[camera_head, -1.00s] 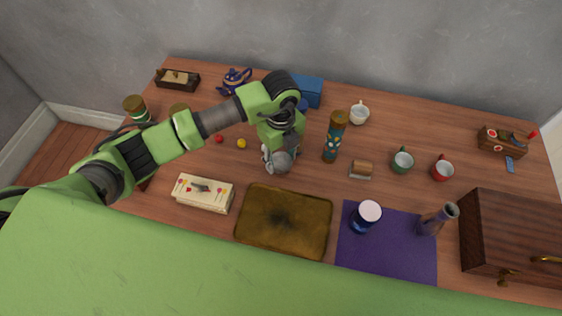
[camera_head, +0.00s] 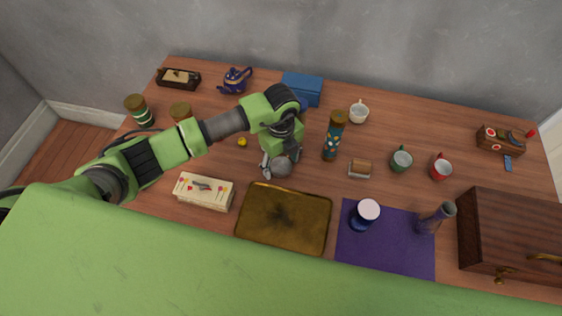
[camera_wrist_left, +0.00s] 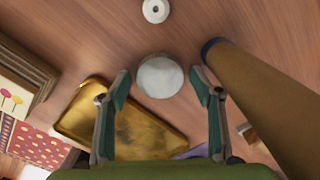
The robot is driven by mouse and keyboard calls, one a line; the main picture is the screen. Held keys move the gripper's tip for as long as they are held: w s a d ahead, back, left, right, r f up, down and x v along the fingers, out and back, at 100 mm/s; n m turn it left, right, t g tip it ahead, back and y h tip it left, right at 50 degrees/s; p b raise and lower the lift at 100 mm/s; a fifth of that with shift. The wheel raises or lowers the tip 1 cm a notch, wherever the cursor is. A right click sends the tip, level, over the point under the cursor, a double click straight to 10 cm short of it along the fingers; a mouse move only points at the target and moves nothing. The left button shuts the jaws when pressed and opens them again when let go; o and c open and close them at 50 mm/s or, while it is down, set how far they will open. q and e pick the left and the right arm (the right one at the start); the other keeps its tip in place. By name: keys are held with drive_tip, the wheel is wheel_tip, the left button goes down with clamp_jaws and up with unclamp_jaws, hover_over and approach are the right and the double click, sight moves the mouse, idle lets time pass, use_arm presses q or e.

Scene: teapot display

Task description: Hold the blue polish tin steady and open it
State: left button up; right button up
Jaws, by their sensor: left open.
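My left gripper (camera_head: 278,165) is open over the table, just behind the brown tray. In the left wrist view its fingers (camera_wrist_left: 160,92) stand on either side of a pale grey round lid or top (camera_wrist_left: 160,76), with a gap on each side. This round top also shows in the head view (camera_head: 283,168). Its sides are hidden, so I cannot tell whether it is the blue polish tin. A dark blue jar (camera_head: 361,222) with a whitish lid stands on the purple mat (camera_head: 390,255), apart from the gripper. My right gripper is not in view.
The tray (camera_head: 285,218) lies in front, a cream box (camera_head: 204,191) to the left. A vase (camera_head: 432,220) and wooden chest (camera_head: 510,235) stand right.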

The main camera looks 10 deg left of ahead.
sight(281, 166)
use_arm(q)
drive_tip(key=shift+r, duration=0.55)
wheel_tip(281, 166, up, 11)
drive_tip(key=b, duration=0.2)
drive_tip(key=shift+s, duration=0.1)
